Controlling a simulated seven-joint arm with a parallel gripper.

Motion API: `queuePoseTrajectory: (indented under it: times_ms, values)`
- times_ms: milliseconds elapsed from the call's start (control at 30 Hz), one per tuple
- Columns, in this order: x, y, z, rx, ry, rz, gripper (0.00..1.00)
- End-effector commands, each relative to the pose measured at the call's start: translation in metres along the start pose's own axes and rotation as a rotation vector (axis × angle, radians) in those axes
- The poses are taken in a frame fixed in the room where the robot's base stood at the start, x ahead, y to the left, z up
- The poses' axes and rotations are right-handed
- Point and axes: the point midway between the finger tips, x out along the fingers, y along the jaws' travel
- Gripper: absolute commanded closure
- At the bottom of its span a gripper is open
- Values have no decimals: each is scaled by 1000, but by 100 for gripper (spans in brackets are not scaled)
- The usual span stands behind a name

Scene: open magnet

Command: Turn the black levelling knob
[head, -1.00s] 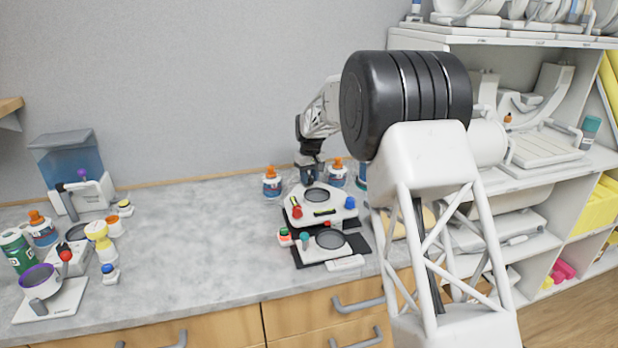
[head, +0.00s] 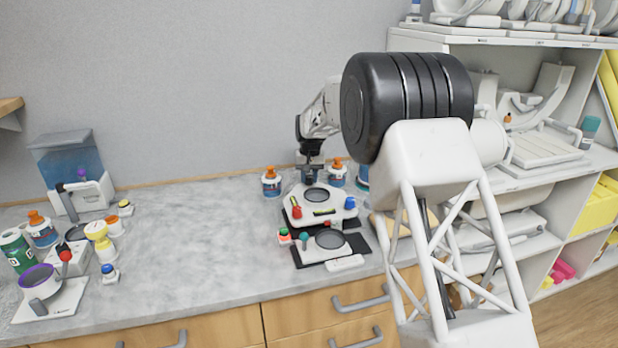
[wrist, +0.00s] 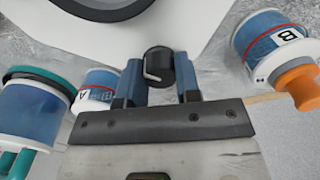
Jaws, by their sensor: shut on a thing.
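The black levelling knob (wrist: 157,66) sits at the edge of the white instrument plate (wrist: 130,32) in the wrist view. My gripper (wrist: 159,76) has its two blue fingers on either side of the knob and is shut on it. A pale line marks the knob's face. In the head view my gripper (head: 311,174) is at the back edge of the white plate (head: 300,193), and the black knob is hidden there. The plate also carries a red knob (head: 297,212), a blue knob (head: 350,203) and a spirit level (head: 325,211).
Bottles with orange caps stand close on both sides, one at left (head: 271,182) and one at right (head: 337,174). A second white unit (head: 308,255) lies in front. The counter (head: 200,235) is clear to the left, before the cluster of lab items.

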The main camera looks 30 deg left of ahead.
Motion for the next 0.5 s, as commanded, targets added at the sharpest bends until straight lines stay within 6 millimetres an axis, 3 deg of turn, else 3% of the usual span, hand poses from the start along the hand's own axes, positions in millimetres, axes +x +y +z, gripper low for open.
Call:
queuePoseTrajectory:
  times_ms: [67, 100, 267, 500]
  values:
    - [-1, 0, 0, 0, 2, 0, 93]
    - [-1, 0, 0, 0, 2, 0, 68]
    - [-1, 0, 0, -1, 1, 0, 44]
    - [0, 0, 0, -1, 1, 0, 44]
